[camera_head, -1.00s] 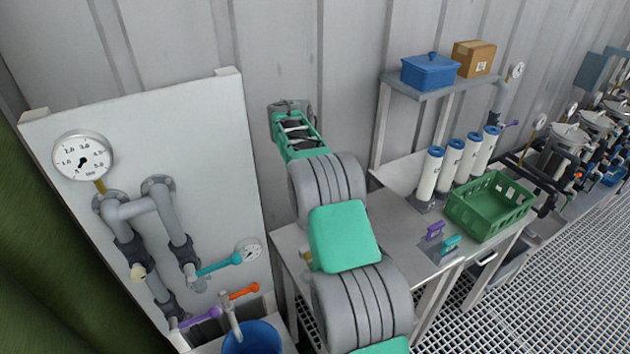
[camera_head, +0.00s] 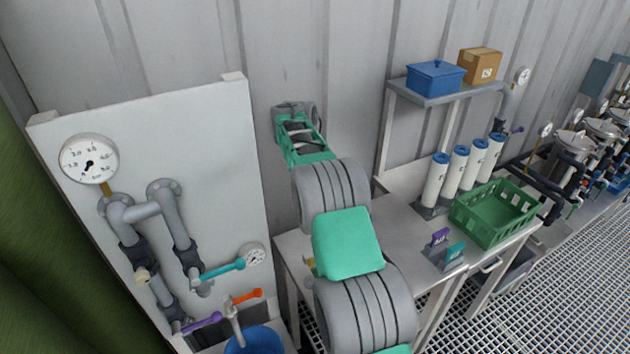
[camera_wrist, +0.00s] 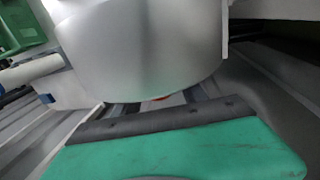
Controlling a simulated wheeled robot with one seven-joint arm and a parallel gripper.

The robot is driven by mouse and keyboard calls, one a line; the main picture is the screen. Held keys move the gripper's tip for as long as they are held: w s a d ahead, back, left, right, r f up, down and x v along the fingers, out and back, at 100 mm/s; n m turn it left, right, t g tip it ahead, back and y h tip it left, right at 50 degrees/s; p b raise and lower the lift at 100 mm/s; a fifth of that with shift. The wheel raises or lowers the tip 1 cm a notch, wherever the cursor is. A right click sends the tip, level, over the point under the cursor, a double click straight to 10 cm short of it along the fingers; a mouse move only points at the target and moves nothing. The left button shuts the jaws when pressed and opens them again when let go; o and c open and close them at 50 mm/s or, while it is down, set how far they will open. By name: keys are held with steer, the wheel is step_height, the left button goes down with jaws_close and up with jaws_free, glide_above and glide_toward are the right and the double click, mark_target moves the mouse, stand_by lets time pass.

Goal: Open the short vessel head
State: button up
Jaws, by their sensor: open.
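Several metal vessels with round lidded heads stand in a row at the far right of the head view; the nearest vessel (camera_head: 573,158) and the one behind it (camera_head: 600,128) show small and partly cut off. I cannot tell which is the short one, and the heads look closed. My gripper (camera_head: 296,112) is at the far end of my raised arm, near the wall, well left of the vessels. It touches nothing that I can see, and its jaws look open and empty, though small and partly hidden. No vessel is recognisable in the wrist view.
A shelf (camera_head: 440,98) above bears a blue box (camera_head: 435,78) and a carton (camera_head: 479,64). A pipe panel (camera_head: 215,145) stands left. Grating floor (camera_head: 570,270) is free at right.

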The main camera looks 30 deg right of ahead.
steer(key=shift+s+a+r, duration=0.1)
steer(key=shift+a+r, duration=0.15)
steer(key=shift+r, duration=0.75)
steer(key=shift+w+a+r, duration=0.1)
steer(key=shift+a+r, duration=0.1)
steer(key=shift+r, duration=0.85)
steer(key=shift+s+a+r, duration=0.1)
steer(key=shift+a+r, duration=0.15)
steer(key=shift+r, duration=0.75)
